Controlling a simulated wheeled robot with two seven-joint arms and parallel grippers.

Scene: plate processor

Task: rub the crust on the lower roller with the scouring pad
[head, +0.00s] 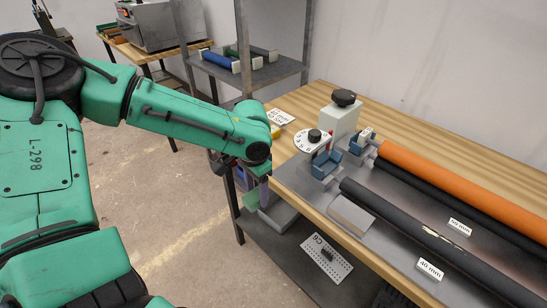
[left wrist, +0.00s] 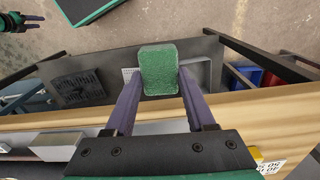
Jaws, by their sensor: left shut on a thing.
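My left gripper (head: 258,190) points down beside the workbench's left end and is shut on the green scouring pad (head: 251,200). In the left wrist view the pad (left wrist: 158,70) sits between the two purple fingers. The dark front roller (head: 385,210) lies in the machine on the bench, with a pale crust patch (head: 445,243) on it. The left gripper is well to the left of this roller, apart from it. My right gripper (left wrist: 32,22) shows small at the left wrist view's top left corner; its opening is too small to tell.
Behind the front roller lie another black roller (head: 415,190) and an orange roller (head: 450,182). A white post with a black knob (head: 343,98), a dial (head: 313,138) and a pale block (head: 350,214) stand nearby. The bench edge and a lower shelf (head: 300,270) are near the gripper.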

